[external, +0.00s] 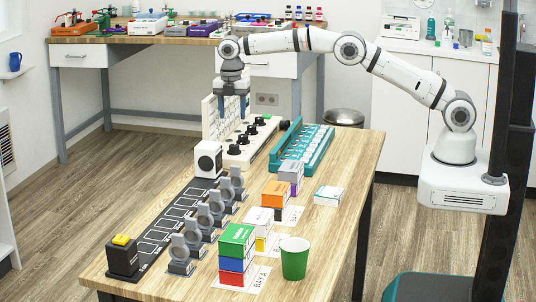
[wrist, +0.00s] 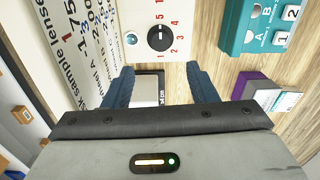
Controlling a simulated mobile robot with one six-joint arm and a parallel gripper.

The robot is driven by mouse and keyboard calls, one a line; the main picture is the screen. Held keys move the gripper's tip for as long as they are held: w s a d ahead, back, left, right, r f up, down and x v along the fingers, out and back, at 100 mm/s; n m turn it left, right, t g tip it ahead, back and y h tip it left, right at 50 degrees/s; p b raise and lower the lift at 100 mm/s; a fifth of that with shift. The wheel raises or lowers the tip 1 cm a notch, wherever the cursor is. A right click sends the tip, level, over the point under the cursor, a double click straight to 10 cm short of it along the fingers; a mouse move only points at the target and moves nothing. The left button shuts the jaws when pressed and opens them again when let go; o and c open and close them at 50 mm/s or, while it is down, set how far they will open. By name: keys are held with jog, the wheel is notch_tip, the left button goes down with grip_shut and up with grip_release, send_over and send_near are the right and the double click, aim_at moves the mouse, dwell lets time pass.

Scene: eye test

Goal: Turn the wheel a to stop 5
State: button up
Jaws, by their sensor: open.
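A pale panel (external: 243,156) with several black knobs (external: 252,130) in a row lies at the table's far end. In the wrist view one black knob (wrist: 160,38) shows beyond my fingertips, ringed by red numbers. A white mark on it appears to point up the picture, towards the 5; the exact setting is hard to read. Which knob is wheel a is unclear. My gripper (external: 233,112) points down above the panel, open and empty, with blue fingers apart. In the wrist view the gripper (wrist: 160,82) has no knob between its fingers.
An upright white sign board (wrist: 85,40) stands close to the left of my fingers. A teal rack (external: 305,148) is to the right. A white box (external: 208,160), grey stands (external: 198,216), small cartons (external: 238,250) and a green cup (external: 295,258) stand nearer.

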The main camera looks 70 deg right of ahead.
aim_at(233, 145)
notch_tip(233, 145, down, 11)
jog(key=m+p, duration=0.4)
jog(key=m, duration=1.3)
jog(key=shift+s+r+p, duration=0.1)
jog(key=shift+p, duration=0.2)
jog(key=shift+c, duration=0.5)
jog(key=c, duration=0.9)
jog(key=shift+o, duration=0.2)
jog(key=shift+m+b, duration=0.3)
jog(key=shift+b, duration=0.05)
jog(key=shift+r, duration=0.1)
jog(key=o, duration=1)
jog(key=shift+c, duration=0.2)
